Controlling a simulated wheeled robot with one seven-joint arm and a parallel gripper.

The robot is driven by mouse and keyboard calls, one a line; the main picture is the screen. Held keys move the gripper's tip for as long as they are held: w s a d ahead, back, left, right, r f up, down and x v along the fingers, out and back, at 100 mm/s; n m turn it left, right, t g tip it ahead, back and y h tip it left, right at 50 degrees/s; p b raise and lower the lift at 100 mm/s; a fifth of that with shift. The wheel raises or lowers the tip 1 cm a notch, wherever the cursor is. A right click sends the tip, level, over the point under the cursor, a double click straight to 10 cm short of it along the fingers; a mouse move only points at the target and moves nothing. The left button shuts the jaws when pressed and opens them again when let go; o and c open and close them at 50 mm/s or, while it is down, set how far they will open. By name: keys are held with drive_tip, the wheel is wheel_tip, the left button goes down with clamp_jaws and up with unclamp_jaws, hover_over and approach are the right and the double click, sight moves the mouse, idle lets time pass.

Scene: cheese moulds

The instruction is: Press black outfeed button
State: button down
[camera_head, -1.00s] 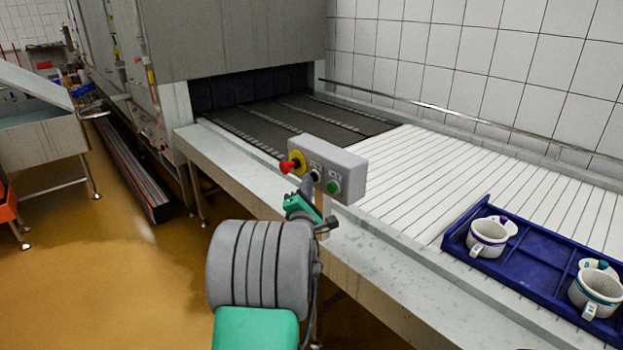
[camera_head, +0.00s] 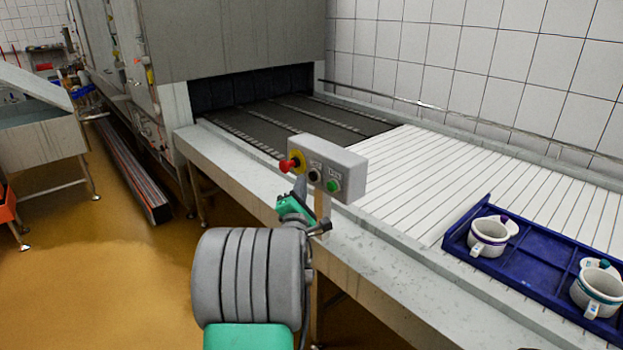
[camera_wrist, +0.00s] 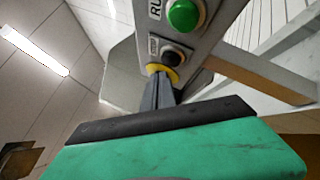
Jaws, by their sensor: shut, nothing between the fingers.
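The black button (camera_head: 315,176) sits on a grey control box (camera_head: 345,168), between a red mushroom button on a yellow collar (camera_head: 290,163) and a green button (camera_head: 334,186). My gripper (camera_head: 301,182) is shut and empty, its fingers pointing up at the box face just left of the black button. In the wrist view the black button (camera_wrist: 172,53) shows uncovered beyond the fingertips (camera_wrist: 161,76). The green button (camera_wrist: 185,15) is above it. The fingers overlap the yellow collar (camera_wrist: 165,70) and hide the red button. I cannot tell whether the tips touch anything.
A conveyor with white slats (camera_head: 440,165) runs behind the box, out of a dark tunnel opening (camera_head: 250,88). A blue tray (camera_head: 530,262) with white moulds (camera_head: 489,236) stands on it at right. The metal conveyor edge (camera_head: 390,265) lies close to my arm.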

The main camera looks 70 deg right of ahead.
drive_tip(key=a+b, duration=0.1)
drive_tip(key=w+a+b, duration=0.1)
drive_tip(key=a, duration=0.1)
drive_tip(key=w+a+b, duration=0.1)
drive_tip(key=shift+w+a, duration=0.1)
drive_tip(key=shift+a, duration=0.05)
idle(0.6)
